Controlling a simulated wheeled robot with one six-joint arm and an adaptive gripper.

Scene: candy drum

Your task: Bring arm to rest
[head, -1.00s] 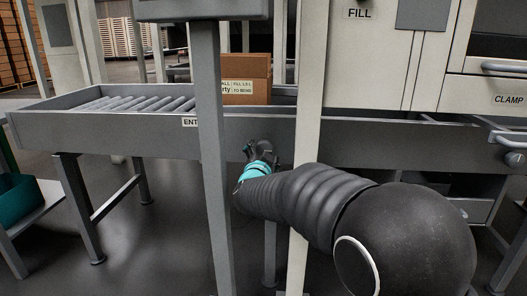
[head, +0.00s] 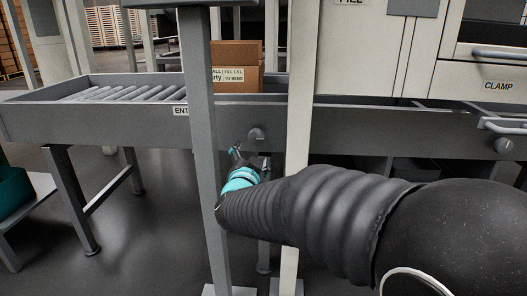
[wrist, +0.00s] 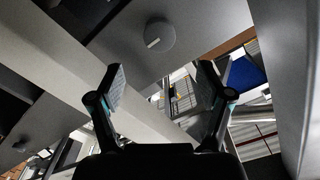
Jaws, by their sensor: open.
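My gripper (head: 250,162) is at the end of my black-sleeved arm in the head view, just below a round grey knob (head: 256,134) on the conveyor's front rail. It is partly seen there, near a grey post. In the wrist view my gripper (wrist: 162,88) has its two fingers well apart, with nothing between them. The round knob (wrist: 159,36) shows beyond the fingertips in the wrist view, and I see no contact with it.
A grey post (head: 203,150) and a pale post (head: 300,140) stand close around my arm. A roller conveyor (head: 60,122) bears a cardboard box (head: 235,88). A machine cabinet marked CLAMP (head: 495,70) is at right. A teal bin (head: 14,192) is at left.

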